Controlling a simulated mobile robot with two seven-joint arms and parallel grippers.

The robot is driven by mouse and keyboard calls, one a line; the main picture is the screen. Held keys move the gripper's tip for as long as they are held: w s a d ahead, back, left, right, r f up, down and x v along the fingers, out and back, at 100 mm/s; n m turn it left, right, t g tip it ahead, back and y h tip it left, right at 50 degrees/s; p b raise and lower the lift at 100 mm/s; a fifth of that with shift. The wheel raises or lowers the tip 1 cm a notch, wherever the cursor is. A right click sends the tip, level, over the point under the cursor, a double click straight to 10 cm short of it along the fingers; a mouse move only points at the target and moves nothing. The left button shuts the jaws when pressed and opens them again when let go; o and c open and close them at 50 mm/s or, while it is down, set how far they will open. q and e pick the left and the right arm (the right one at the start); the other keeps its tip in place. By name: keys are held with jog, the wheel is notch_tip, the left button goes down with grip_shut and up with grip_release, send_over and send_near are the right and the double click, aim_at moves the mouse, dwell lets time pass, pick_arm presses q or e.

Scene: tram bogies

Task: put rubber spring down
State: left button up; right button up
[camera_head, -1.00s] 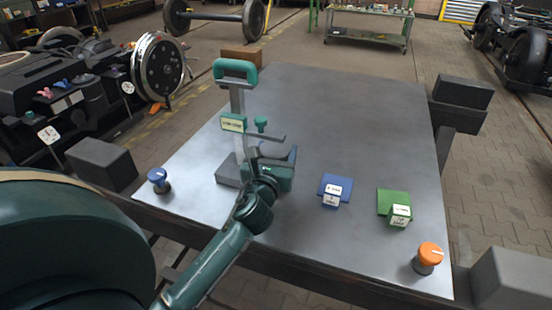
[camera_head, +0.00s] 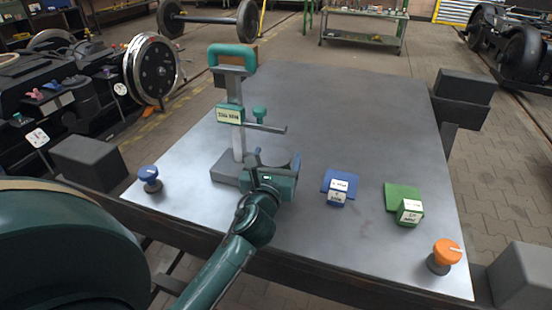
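My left gripper (camera_head: 275,164) is low over the table in front of the measuring stand (camera_head: 240,140). Its two fingers stand apart and point away from me. A grey round-topped piece (camera_head: 282,158) shows between and behind the fingers. It may be the rubber spring; the gripper body hides its lower part, and I cannot tell whether the fingers grip it. My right gripper is out of view.
On the table (camera_head: 345,115) are a blue pad with a label block (camera_head: 339,188), a green pad with a label block (camera_head: 405,205), an orange knob (camera_head: 445,256) and a blue knob (camera_head: 150,178). The table's middle and far right are clear.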

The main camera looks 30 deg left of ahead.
pick_arm(q)
jog(key=shift+o, duration=0.9)
jog(key=shift+r, duration=0.25)
jog(key=v, duration=1)
jog(key=shift+s+d+f, duration=0.1)
jog(key=shift+s+f, duration=0.1)
jog(key=shift+s, duration=0.15)
jog(key=shift+s+d+r, duration=0.15)
jog(key=shift+s+d, duration=0.05)
jog(key=shift+s, duration=0.4)
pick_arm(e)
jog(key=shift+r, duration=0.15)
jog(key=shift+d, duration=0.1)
